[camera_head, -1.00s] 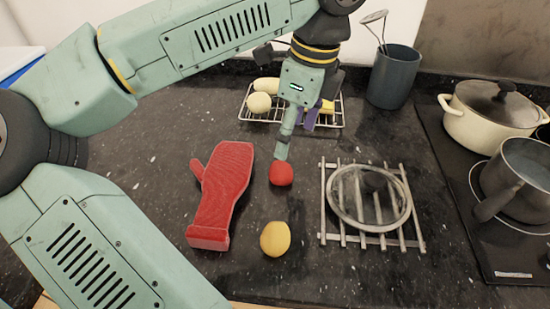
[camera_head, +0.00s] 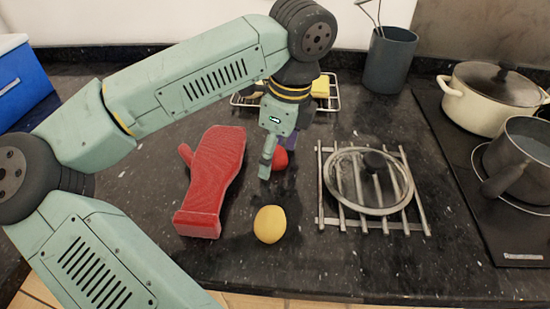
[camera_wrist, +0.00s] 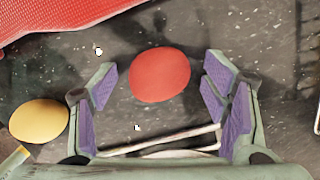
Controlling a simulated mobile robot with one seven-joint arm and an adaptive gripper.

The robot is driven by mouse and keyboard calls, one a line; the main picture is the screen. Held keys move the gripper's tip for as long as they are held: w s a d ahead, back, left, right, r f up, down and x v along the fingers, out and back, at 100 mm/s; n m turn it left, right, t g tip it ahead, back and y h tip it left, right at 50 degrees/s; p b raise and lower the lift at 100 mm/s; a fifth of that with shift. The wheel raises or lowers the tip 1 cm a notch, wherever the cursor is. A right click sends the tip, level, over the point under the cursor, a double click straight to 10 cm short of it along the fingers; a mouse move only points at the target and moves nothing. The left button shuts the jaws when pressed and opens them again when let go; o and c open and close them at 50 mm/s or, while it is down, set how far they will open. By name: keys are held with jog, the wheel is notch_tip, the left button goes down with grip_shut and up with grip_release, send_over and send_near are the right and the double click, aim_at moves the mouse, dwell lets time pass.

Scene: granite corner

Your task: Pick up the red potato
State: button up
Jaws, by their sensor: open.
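The red potato (camera_head: 281,159) lies on the dark granite counter, partly hidden behind my gripper (camera_head: 268,172) in the head view. In the wrist view the red potato (camera_wrist: 160,75) shows whole, ahead of and between the fingertips of my gripper (camera_wrist: 160,82). The purple-padded fingers are spread wide on either side, with clear gaps, and hold nothing. I cannot tell exactly how high the fingertips are above the counter.
A red oven mitt (camera_head: 213,180) lies to the left and a yellow potato (camera_head: 270,224) nearer the front. A metal rack with a glass lid (camera_head: 345,180) stands right. Behind are a wire rack (camera_head: 334,104) and a grey utensil pot (camera_head: 390,62). Pots sit on the hob at far right.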

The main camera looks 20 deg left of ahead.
jog(key=shift+r, duration=0.1)
jog(key=shift+c, duration=0.4)
jog(key=c, duration=1.2)
